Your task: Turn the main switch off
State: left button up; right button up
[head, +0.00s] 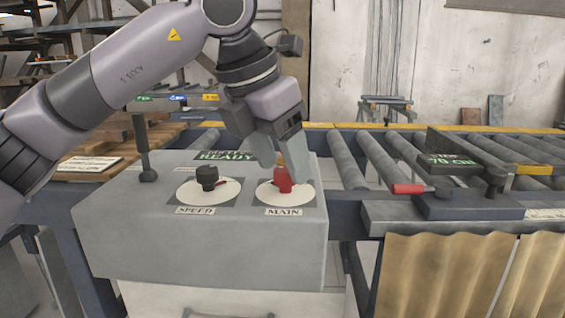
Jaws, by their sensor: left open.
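The main switch is a red knob (283,180) on a white dial above the label MAIN, on top of the grey control box (200,245). My left gripper (281,172) points down over it, its pale fingers open around or just beside the red knob. I cannot tell whether the fingers touch it. A finger partly covers the knob's upper side. A green display reading READY (226,156) sits behind the dials, partly hidden. My right gripper is not in view.
A black SPEED knob (207,178) stands close left of the main switch. An upright black lever (143,150) rises at the box's left. A roller conveyor (385,160) and a stop unit with a red handle (409,189) lie to the right.

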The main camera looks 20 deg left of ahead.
pick_arm(q)
jog(key=shift+w+f, duration=0.15)
jog(key=shift+f, duration=0.3)
jog(key=shift+d, duration=0.1)
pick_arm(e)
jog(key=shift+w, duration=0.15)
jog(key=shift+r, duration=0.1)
pick_arm(q)
jog(key=c, duration=1)
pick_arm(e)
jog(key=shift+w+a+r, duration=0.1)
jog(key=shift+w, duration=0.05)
